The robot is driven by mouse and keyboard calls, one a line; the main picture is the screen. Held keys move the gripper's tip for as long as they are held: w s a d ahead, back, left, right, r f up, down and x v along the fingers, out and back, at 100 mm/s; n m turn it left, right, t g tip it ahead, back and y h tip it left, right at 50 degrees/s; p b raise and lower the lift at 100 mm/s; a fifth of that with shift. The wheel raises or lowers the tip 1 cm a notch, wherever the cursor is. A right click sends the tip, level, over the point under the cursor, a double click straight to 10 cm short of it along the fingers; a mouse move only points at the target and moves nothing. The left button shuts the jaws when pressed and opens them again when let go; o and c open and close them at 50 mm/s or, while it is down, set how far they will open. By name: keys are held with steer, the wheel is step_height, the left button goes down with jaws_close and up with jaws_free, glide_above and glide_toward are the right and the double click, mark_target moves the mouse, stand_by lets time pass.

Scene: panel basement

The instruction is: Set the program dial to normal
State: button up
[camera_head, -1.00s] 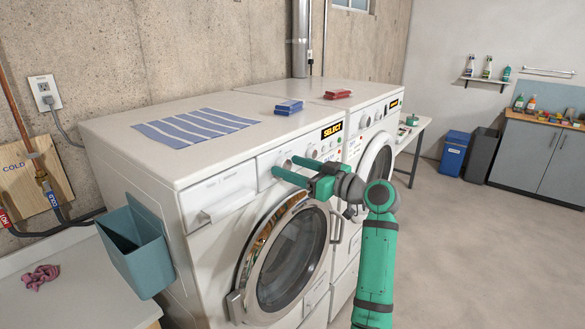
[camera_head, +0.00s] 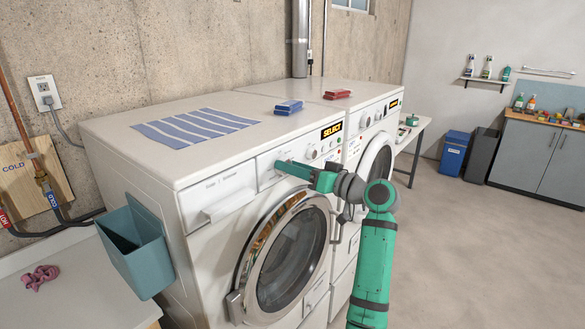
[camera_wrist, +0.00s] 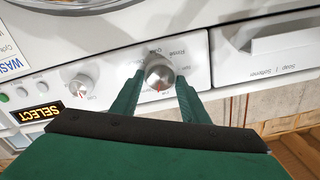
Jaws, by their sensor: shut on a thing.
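The front-loading washer (camera_head: 215,265) stands nearest, with a lit SELECT display (camera_head: 332,131) that also shows in the wrist view (camera_wrist: 38,112). Its silver program dial (camera_wrist: 160,73) is on the panel between a smaller knob and the soap drawer. A red mark shows on the dial's edge at the bottom of the wrist picture. My gripper (camera_wrist: 160,82) has one finger on each side of the dial and is shut on it. In the head view my gripper (camera_head: 281,165) hides the dial.
A smaller knob (camera_wrist: 81,86) and buttons sit beside the dial. The soap drawer (camera_head: 218,199) is closed, and the round door (camera_head: 290,260) below is shut. A striped cloth (camera_head: 195,127) and blue box (camera_head: 288,107) lie on top. The floor at right is clear.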

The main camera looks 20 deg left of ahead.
steer(key=shift+w+m, duration=0.15)
steer(key=shift+m, duration=2.15)
steer(key=shift+d, duration=0.1)
steer(key=o, duration=1)
steer(key=v, duration=1)
steer(key=shift+d, duration=0.4)
